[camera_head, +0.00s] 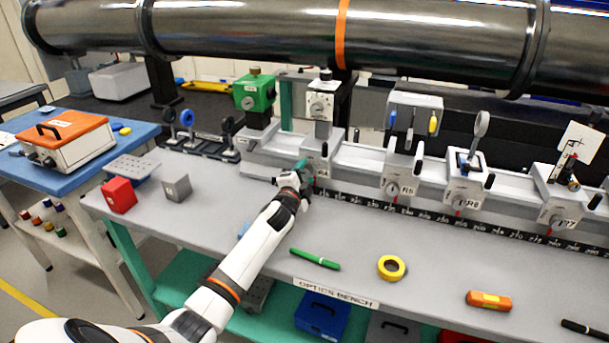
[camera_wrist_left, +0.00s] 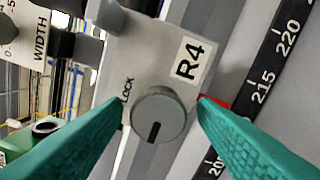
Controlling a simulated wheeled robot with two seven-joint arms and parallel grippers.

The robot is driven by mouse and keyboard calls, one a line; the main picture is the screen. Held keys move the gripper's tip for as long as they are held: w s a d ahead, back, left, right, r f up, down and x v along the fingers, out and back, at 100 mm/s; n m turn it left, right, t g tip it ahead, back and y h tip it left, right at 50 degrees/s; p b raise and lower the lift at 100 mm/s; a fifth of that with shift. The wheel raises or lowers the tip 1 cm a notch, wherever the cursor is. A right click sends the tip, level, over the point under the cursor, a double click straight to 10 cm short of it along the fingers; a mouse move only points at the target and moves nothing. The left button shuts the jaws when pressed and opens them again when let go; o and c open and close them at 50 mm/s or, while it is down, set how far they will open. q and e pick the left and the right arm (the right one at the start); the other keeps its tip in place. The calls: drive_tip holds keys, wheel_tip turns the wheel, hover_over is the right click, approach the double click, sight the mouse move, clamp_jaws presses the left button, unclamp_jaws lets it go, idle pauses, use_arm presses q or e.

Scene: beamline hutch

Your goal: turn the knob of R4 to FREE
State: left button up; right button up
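The R4 carrier (camera_head: 327,143) sits on the rail, and its label (camera_wrist_left: 187,62) reads R4 in the left wrist view. Its round grey knob (camera_wrist_left: 165,108) has a dark mark that points toward the bottom of that picture. The word LOCK (camera_wrist_left: 127,90) stands up and left of the knob; the word FREE cannot be seen. My left gripper (camera_head: 304,168) is at the carrier's front. Its green fingers (camera_wrist_left: 162,107) are open, one on each side of the knob, with small gaps showing. In the head view the gripper covers the knob. My right gripper is not in view.
Carriers R5 (camera_head: 396,175), R6 (camera_head: 465,185) and R7 (camera_head: 557,203) stand to the right along the rail. A green marker (camera_head: 315,259) and yellow tape roll (camera_head: 391,267) lie on the bench. A big metal pipe (camera_head: 250,33) runs across above.

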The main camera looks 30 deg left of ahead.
use_arm(q)
drive_tip(key=v, duration=1.2)
idle(0.6)
